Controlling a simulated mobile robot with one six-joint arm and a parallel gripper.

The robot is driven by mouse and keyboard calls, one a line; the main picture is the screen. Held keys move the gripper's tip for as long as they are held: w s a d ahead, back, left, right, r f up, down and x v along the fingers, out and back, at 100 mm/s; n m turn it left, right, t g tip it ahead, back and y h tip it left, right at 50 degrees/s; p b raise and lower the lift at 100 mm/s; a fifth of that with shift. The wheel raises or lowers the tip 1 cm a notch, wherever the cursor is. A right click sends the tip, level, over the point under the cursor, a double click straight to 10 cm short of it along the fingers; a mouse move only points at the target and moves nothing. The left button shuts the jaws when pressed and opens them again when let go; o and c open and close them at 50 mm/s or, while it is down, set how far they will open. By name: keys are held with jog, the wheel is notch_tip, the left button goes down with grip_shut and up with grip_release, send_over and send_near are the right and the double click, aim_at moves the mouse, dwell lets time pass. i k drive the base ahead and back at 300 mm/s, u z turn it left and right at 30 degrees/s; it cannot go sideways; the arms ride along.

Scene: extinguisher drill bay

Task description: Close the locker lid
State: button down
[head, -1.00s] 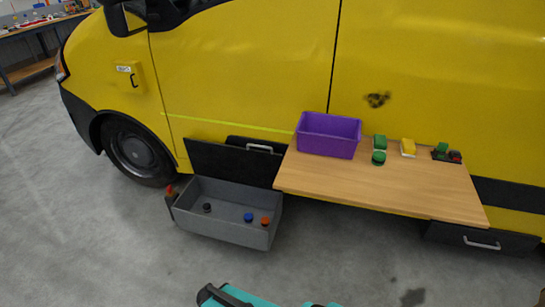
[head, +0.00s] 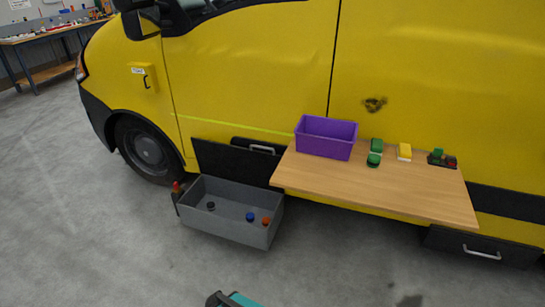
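The locker (head: 240,230) is a grey open box on the floor against the yellow van, left of the wooden table. Its dark lid (head: 222,163) stands raised at the back edge, upright or nearly so. Inside lie a black round piece (head: 211,206), a blue one (head: 250,217) and an orange one (head: 265,221). A small red-topped piece (head: 177,187) shows at the locker's left end. My gripper is not in view. A teal and black part, probably mine, shows at the bottom edge.
The wooden table (head: 400,190) holds a purple bin (head: 326,138), green pieces (head: 375,152), a yellow block (head: 404,152) and a dark tray (head: 442,162). A dark drawer (head: 483,247) sits below right. Grey floor (head: 90,240) in front is clear.

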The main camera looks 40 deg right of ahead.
aim_at(253, 168)
jog(key=z, duration=0.15)
jog(key=i, duration=0.95)
jog(key=u, duration=0.05)
